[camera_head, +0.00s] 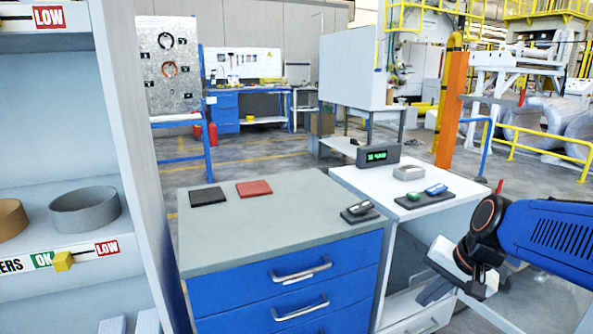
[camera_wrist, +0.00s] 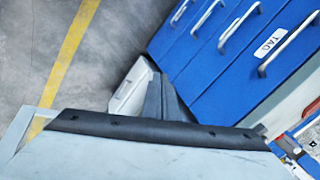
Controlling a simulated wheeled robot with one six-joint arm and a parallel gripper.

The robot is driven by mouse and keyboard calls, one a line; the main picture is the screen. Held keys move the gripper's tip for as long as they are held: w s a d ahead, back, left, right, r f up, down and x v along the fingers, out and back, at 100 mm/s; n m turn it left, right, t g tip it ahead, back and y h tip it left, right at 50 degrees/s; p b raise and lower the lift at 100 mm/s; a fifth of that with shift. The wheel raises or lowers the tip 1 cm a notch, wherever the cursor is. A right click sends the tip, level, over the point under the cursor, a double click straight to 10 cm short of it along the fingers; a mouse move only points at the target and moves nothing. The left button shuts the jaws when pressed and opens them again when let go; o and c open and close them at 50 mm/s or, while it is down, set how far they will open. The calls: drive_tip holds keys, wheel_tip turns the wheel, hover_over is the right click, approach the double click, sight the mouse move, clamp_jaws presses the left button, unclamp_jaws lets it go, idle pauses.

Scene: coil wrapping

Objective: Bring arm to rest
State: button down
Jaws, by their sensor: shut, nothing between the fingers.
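My blue arm (camera_head: 550,235) reaches in from the right edge in the head view, bent at a dark joint. My gripper (camera_head: 428,294) hangs below that joint, pointing down and left, in front of the white table. In the wrist view, my gripper (camera_wrist: 160,92) shows its dark fingers together with nothing between them. Nothing is in contact with the fingers in either view.
The blue drawer cabinet (camera_head: 225,248) stands left of the gripper, with a black pad (camera_head: 208,196), a red pad (camera_head: 254,188) and a small device (camera_head: 360,209) on top. The white table (camera_head: 375,182) holds a green display (camera_head: 377,155). A shelf (camera_head: 130,190) stands at left.

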drive_tip(key=s+n+h, duration=0.2)
drive_tip(key=s+n, duration=0.5)
drive_tip(key=s, duration=0.5)
drive_tip(key=shift+s+r+t, duration=0.15)
drive_tip(key=shift+s+t, duration=0.05)
drive_tip(key=shift+t, duration=0.2)
